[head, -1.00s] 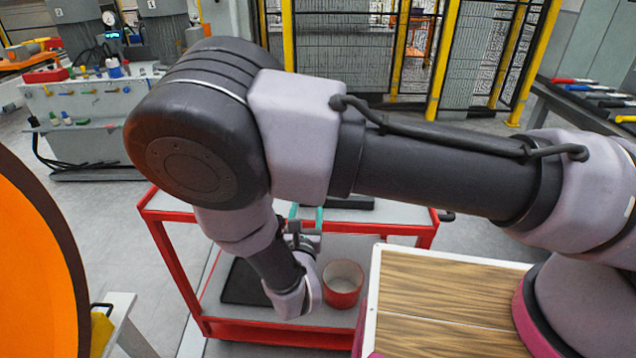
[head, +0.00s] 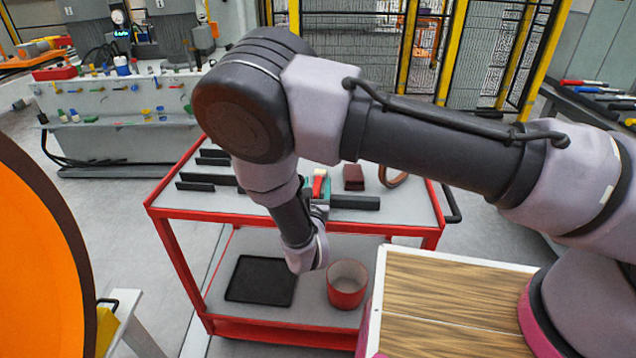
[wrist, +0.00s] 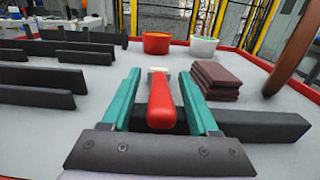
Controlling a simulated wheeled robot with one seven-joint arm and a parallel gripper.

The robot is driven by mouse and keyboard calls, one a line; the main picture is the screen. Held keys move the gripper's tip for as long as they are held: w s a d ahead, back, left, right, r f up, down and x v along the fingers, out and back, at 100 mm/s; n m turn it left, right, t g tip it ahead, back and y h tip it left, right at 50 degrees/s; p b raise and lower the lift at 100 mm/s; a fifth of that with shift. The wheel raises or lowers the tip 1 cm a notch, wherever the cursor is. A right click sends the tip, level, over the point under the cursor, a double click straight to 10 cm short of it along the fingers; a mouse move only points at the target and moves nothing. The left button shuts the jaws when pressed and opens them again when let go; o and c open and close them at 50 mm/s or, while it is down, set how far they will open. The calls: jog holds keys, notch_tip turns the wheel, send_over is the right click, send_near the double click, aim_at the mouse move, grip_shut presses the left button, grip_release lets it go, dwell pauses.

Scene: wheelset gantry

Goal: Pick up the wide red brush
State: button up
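The red brush (wrist: 161,105) lies on the grey top of the red cart (head: 420,236), its rounded red handle toward my wrist camera and a pale part at its far end. In the head view the red brush (head: 319,184) shows small beside my fingers. My gripper (wrist: 159,77) is open, with one teal finger on each side of the brush and a visible gap on both sides. In the head view my gripper (head: 316,190) is low over the cart top, partly hidden by my wrist. I cannot tell the brush's width for certain.
A dark red stack (wrist: 214,80) and a brown ring (wrist: 293,50) stand to the right. Black upright strips (wrist: 40,77) stand left. An orange-filled red pot (wrist: 157,43) and a white pot (wrist: 203,47) stand behind. A red pot (head: 346,290) and black tray (head: 260,282) occupy the lower shelf.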

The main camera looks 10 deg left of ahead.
grip_shut()
